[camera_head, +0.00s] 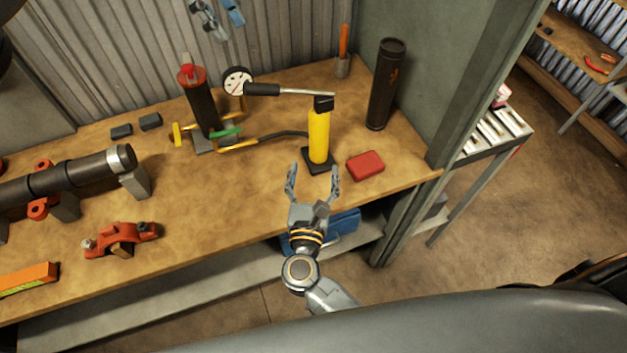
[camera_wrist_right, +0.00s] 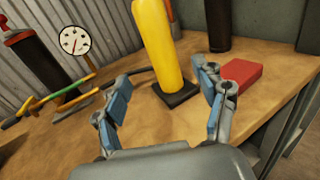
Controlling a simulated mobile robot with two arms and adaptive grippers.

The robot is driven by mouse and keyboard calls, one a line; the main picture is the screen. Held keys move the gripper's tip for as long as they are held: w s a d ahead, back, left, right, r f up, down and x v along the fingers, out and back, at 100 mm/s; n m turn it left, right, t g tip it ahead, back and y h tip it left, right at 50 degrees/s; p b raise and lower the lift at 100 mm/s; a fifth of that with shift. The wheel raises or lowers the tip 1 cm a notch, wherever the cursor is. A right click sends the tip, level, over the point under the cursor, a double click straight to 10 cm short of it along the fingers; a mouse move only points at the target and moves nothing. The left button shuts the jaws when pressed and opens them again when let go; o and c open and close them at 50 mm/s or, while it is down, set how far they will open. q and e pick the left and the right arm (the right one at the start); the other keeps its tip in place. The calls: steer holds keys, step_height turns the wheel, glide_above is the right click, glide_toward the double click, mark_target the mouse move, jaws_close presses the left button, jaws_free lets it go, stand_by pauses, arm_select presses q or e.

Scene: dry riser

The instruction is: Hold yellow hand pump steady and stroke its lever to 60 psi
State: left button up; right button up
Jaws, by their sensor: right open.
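The yellow hand pump (camera_head: 319,137) stands upright on a black square base near the bench's front right. Its lever (camera_head: 290,91), a silver rod with a black grip, extends left from the black head, nearly level. My right gripper (camera_head: 313,172) is open and empty in front of the pump, fingers spread and apart from it. In the right wrist view the pump's yellow body (camera_wrist_right: 159,45) rises beyond the fingers; its head is out of frame. A round white gauge (camera_head: 237,81) stands left of the lever; its reading is too small to tell. My left gripper (camera_head: 217,16) shows partly at the top edge, away from the pump.
A red box (camera_head: 365,165) sits just right of the pump base. A dark cylinder (camera_head: 386,85) stands behind it. A hose (camera_head: 275,137) runs left from the pump towards a red-topped black cylinder (camera_head: 199,105).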

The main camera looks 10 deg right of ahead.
mark_target(318, 142)
steer(key=x, duration=1.1)
steer(key=shift+w+d+f, duration=0.1)
steer(key=shift+w, duration=0.1)
jaws_close()
